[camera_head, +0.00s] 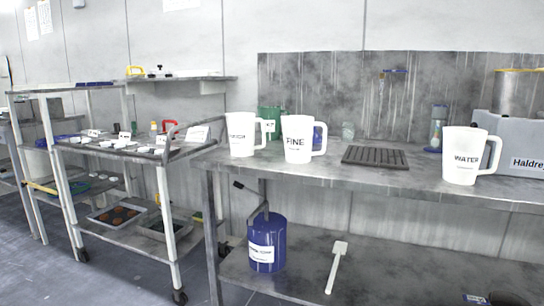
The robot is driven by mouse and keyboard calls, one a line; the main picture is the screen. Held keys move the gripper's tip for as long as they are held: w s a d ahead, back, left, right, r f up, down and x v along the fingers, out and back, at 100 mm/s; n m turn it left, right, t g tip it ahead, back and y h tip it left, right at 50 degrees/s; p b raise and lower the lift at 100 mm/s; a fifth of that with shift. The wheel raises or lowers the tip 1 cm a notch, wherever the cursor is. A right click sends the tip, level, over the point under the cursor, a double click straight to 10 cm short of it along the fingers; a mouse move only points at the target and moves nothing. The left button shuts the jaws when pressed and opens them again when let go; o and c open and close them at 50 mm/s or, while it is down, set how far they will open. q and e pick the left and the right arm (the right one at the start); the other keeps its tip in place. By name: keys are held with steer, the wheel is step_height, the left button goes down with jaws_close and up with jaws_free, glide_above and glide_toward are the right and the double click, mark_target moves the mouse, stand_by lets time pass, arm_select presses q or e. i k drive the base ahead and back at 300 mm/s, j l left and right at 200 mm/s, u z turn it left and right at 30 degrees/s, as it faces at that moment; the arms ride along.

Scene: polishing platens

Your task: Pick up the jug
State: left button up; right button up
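Three white jugs stand upright on the grey metal bench. The jug labelled FINE (297,138) is near the middle, its handle pointing right. A second white jug (240,135), its label only partly readable, stands just left of it near the bench's left end. The jug labelled WATER (461,157) stands apart on the right, handle to the right, in front of a grey box. Neither of my grippers shows in the head view.
The bench (391,185) also bears a dark ribbed mat (375,157), a green container (269,119), a clear bottle (438,128) and the grey box (520,150). A blue drum (267,243) and a white paddle (337,265) are on the lower shelf. A loaded cart (168,215) stands left.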

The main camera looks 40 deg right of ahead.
mark_target(298, 130)
steer(key=i+j+z, duration=0.2)
steer(key=z, duration=0.15)
steer(key=i+j+z, duration=0.25)
steer(key=z, duration=0.15)
steer(key=i+j+z, duration=0.15)
steer(key=j+z, duration=0.2)
